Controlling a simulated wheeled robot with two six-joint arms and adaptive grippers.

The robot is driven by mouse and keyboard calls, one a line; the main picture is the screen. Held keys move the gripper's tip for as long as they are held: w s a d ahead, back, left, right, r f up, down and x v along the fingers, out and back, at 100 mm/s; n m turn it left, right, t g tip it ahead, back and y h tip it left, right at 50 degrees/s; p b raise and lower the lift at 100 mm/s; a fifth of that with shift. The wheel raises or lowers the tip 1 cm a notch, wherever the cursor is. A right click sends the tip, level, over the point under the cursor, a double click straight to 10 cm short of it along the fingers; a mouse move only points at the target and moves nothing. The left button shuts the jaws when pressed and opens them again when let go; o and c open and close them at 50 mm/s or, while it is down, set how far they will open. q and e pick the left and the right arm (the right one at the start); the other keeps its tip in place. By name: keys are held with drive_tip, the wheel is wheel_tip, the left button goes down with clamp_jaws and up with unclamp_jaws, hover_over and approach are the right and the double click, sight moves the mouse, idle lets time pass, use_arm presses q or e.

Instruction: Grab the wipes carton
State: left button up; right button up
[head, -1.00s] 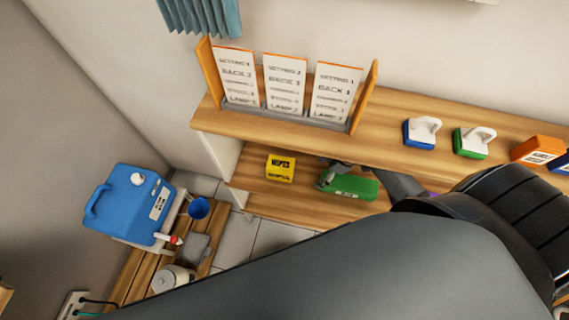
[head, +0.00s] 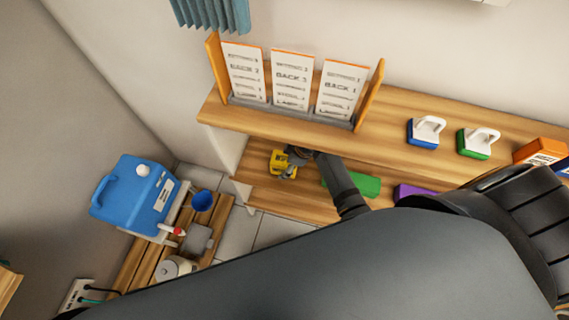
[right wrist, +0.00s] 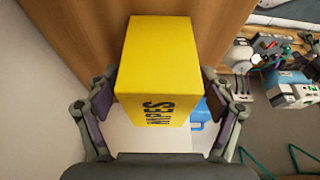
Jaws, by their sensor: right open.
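The yellow wipes carton (head: 277,161) sits on the middle shelf at its left end in the head view. In the right wrist view the carton (right wrist: 157,60) fills the middle, with "WIPES" printed on its side. My right gripper (head: 290,170) is at the carton. In the right wrist view the open right gripper (right wrist: 160,100) has one finger on each side of the carton, with small gaps visible. The gripper hides part of the carton in the head view. My left gripper is not in view.
A green box (head: 362,185) and a purple box (head: 412,192) sit on the same shelf to the right. The upper shelf (head: 392,132) is just above my gripper and holds upright cards (head: 292,80). A blue container (head: 132,195) stands on a low bench at left.

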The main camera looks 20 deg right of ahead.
drive_tip(key=shift+x, duration=0.9)
drive_tip(key=c, duration=1.3)
drive_tip(key=shift+r, duration=0.15)
